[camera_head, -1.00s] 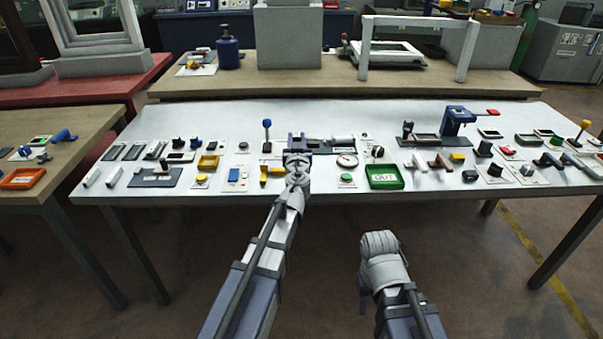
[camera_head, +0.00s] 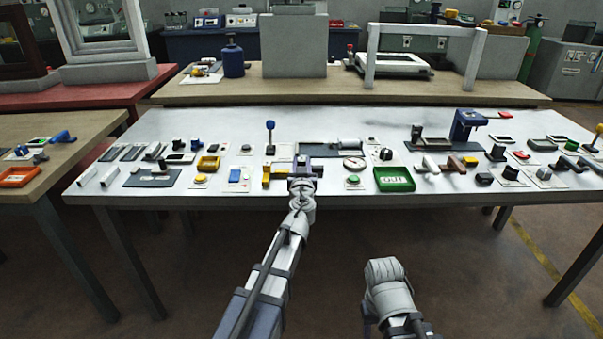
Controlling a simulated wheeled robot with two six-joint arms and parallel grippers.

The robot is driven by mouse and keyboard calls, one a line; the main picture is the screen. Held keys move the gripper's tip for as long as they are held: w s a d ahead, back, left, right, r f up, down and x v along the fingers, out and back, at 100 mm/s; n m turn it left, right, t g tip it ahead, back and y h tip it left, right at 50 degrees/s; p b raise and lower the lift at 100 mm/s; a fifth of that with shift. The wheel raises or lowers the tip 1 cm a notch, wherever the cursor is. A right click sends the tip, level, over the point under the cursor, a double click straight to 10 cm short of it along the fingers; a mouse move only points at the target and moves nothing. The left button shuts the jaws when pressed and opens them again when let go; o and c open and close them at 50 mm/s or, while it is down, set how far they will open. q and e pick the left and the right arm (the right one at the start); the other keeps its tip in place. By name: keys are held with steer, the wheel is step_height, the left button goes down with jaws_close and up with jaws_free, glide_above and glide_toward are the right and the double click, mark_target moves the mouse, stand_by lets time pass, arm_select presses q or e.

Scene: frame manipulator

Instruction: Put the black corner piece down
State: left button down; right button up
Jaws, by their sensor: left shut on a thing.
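My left gripper (camera_head: 301,172) is at the near edge of the white table, in front of the dark fixture plate (camera_head: 318,149). It is shut on a small dark thing, which fits the black corner piece. The fingers hide most of it, and I cannot tell its exact shape or whether it touches the table. My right gripper (camera_head: 384,272) hangs low in front of the table, away from the parts, and I cannot see its fingertips clearly.
A yellow part (camera_head: 276,176) lies just left of my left gripper. A green button (camera_head: 353,181) and a green OUT tray (camera_head: 394,179) are to the right. A blue-knobbed lever (camera_head: 270,136) stands behind. Many small parts crowd the white table (camera_head: 225,121); its back strip is clear.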

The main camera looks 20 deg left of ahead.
arm_select(q)
steer(key=shift+f, duration=0.1)
steer(key=shift+f, duration=0.1)
steer(key=shift+f, duration=0.15)
steer(key=c, duration=0.6)
jaws_free()
steer(key=v, duration=0.7)
steer(key=shift+s, duration=0.4)
steer(key=shift+o, duration=0.4)
steer(key=shift+d, duration=0.1)
